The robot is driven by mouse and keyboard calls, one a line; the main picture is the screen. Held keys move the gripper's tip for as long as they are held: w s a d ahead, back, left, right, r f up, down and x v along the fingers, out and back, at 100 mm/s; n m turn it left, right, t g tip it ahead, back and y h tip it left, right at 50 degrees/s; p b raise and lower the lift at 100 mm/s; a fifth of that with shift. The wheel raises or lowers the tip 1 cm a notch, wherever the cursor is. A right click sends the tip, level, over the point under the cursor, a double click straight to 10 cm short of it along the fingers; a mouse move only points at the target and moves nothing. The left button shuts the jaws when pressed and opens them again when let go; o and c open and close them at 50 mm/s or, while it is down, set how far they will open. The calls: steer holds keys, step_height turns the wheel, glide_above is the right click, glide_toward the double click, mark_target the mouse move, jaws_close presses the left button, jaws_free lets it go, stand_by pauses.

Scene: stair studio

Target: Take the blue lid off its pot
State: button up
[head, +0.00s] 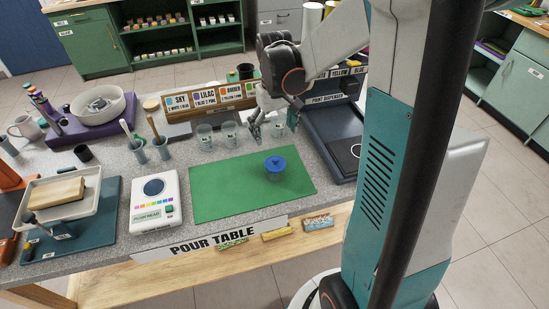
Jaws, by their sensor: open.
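A small pot (275,179) with a see-through-looking body stands on the green mat (222,197), right of the mat's middle. Its round blue lid (275,164) sits on top, with a small raised knob at the centre. My gripper (275,131) hangs above the table behind the pot as seen from the head. Its two fingers point down and are spread apart, with nothing held between them. It is clear of the lid. My arm comes in from the upper right.
Several clear cups (205,137) stand behind the mat, close to my gripper. A dark paint dispenser (335,125) is at the right. A colour-card rack (210,98) is at the back. The mat's front is bare.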

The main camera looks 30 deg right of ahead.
steer(key=b, duration=0.2)
glide_above(275, 158)
steer(key=f, duration=0.4)
steer(key=w+f, duration=0.1)
steer(key=shift+d+f, duration=0.2)
steer(key=shift+f, duration=0.2)
steer(key=f+b, duration=0.1)
steer(key=f, duration=0.1)
steer(key=s+f+b, duration=0.1)
steer(key=f, duration=0.1)
steer(key=shift+a+f, duration=0.2)
steer(key=shift+f, duration=0.45)
steer(key=shift+s, duration=0.1)
steer(key=shift+c, duration=0.5)
steer(key=c, duration=0.8)
